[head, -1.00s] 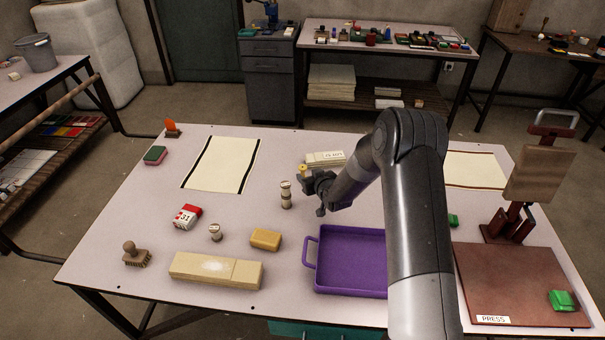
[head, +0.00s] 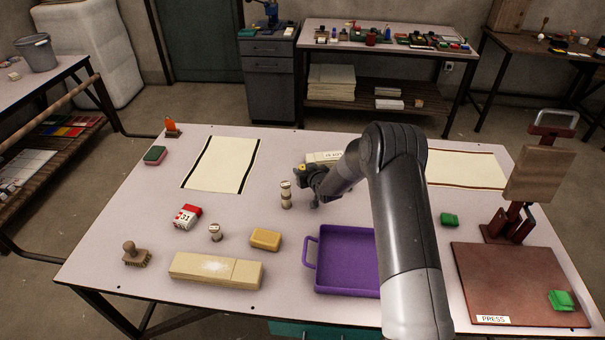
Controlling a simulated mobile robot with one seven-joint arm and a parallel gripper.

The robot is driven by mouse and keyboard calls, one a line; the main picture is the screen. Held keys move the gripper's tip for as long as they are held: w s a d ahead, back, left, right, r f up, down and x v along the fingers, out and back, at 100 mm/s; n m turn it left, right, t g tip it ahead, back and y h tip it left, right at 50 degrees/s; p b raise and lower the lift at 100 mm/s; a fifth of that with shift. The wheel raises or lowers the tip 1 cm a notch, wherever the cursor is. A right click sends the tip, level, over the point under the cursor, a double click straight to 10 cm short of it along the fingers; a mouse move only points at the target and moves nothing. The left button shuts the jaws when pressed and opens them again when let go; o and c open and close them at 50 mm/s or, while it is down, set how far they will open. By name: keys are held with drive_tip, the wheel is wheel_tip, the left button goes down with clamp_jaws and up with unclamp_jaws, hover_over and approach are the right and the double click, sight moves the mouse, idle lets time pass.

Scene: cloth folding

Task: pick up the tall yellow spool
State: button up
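A small yellow top (head: 301,167) shows just at the left end of my gripper (head: 299,174) in the head view. It may be the tall yellow spool; the rest of it is hidden behind the gripper. My gripper is low over the table, pointing left and away. I cannot make out its fingers, or whether they touch the yellow thing. A tall cream spool with dark bands (head: 286,194) stands upright just left of the gripper and nearer to me. A shorter similar spool (head: 215,232) stands farther left.
A purple tray (head: 311,253) lies below my arm. A yellow block (head: 265,239), a long tan block (head: 216,271), a brush (head: 136,255) and a red-and-white box (head: 187,216) lie left. A white labelled stack (head: 322,156) is behind the gripper. A press (head: 500,285) stands right.

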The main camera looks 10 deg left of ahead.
drive_tip(key=c, duration=0.8)
